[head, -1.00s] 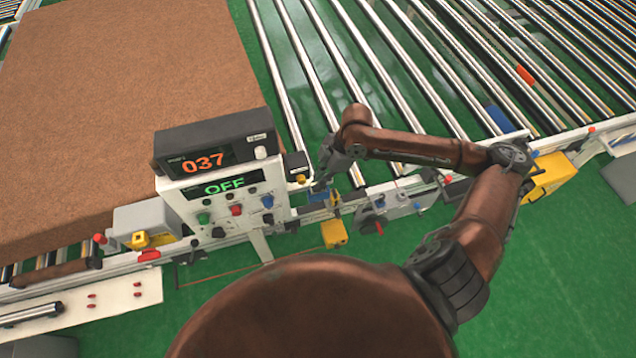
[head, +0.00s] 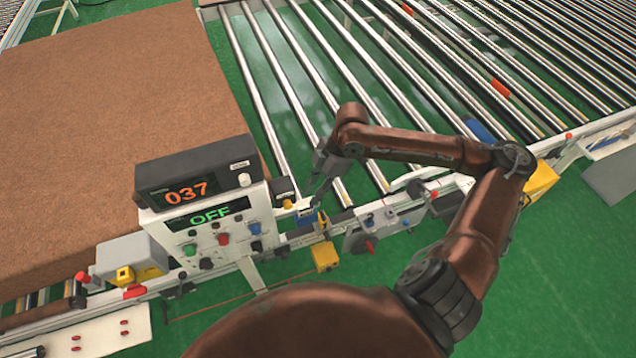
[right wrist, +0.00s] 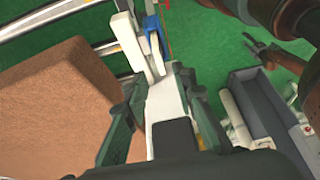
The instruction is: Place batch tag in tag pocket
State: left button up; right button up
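A white piece with a dark block, probably the batch tag (right wrist: 165,103), fills the space between my right gripper's fingers in the right wrist view. The right gripper (right wrist: 160,78) appears shut on it. Whether that fixture is the tag pocket is unclear. A contact there cannot be made out.
A control box (head: 213,220) with displays reading 037 and OFF stands close left of the right gripper. A large brown mattress block (head: 105,115) lies behind it. A yellow box (head: 324,256) hangs below the rail. Bare rollers (head: 375,100) extend behind the gripper.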

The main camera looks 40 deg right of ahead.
jog(key=shift+v, duration=2.5)
jog(key=shift+o, duration=0.5)
